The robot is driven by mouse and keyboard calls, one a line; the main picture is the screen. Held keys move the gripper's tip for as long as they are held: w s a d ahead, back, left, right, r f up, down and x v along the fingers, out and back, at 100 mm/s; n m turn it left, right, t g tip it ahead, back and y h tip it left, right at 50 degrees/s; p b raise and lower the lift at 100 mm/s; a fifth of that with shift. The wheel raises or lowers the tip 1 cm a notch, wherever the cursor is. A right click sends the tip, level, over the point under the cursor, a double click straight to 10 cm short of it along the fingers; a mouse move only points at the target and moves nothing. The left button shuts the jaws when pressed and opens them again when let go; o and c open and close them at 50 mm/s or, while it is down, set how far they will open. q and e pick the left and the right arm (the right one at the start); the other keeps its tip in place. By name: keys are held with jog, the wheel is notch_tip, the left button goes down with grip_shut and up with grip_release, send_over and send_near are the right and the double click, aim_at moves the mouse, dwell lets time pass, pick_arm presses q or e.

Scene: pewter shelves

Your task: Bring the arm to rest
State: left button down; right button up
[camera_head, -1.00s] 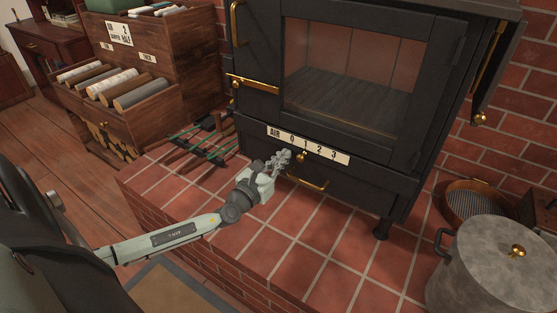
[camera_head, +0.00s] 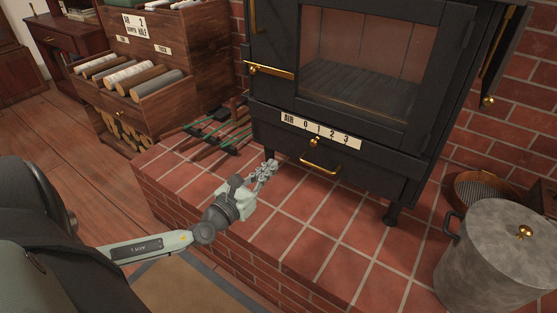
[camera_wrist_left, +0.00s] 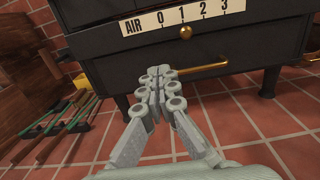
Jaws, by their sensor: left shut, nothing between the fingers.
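My left gripper (camera_head: 266,170) is shut and empty. It is above the red tiled hearth, in front of and a little below the black stove's (camera_head: 412,125) lower left corner. In the left wrist view its closed fingers (camera_wrist_left: 160,88) point toward the stove's lower front, below the air scale. The air scale (camera_head: 321,131) reads AIR 0 1 2 3, with a brass knob (camera_head: 314,142) just under it. In the head view the gripper stands apart from the knob and from the brass drawer handle (camera_head: 319,168). My right gripper is out of view.
A grey lidded metal pot (camera_head: 497,262) and a round sieve (camera_head: 484,190) stand at the right. Fire tools with green shafts (camera_head: 222,122) lie left of the stove, near a wooden log cabinet (camera_head: 150,105). The hearth tiles (camera_head: 330,225) in front are clear.

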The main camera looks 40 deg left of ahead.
pick_arm(q)
jog(key=shift+s, duration=0.4)
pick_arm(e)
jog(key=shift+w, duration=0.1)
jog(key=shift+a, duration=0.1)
pick_arm(q)
jog(key=s+a+f+n+g+y+p, duration=0.2)
jog(key=s+f+n+g+y, duration=0.15)
jog(key=n, duration=0.75)
jog(key=s+a+f+n+g+y+p, duration=0.25)
jog(key=s+f+n+g, duration=0.2)
jog(key=n, duration=0.65)
jog(key=s+d+f+n+g+h, duration=0.2)
jog(key=s+d+f+n+g, duration=0.1)
jog(key=s+d+f+n, duration=0.1)
jog(key=s+d+f+n+g+h, duration=0.3)
jog(key=s+d+n, duration=0.3)
jog(key=d, duration=0.5)
jog(key=shift+s+d+f+n+g+p, duration=0.2)
jog(key=shift+s+f+n+g+p, duration=0.25)
jog(key=shift+n, duration=0.45)
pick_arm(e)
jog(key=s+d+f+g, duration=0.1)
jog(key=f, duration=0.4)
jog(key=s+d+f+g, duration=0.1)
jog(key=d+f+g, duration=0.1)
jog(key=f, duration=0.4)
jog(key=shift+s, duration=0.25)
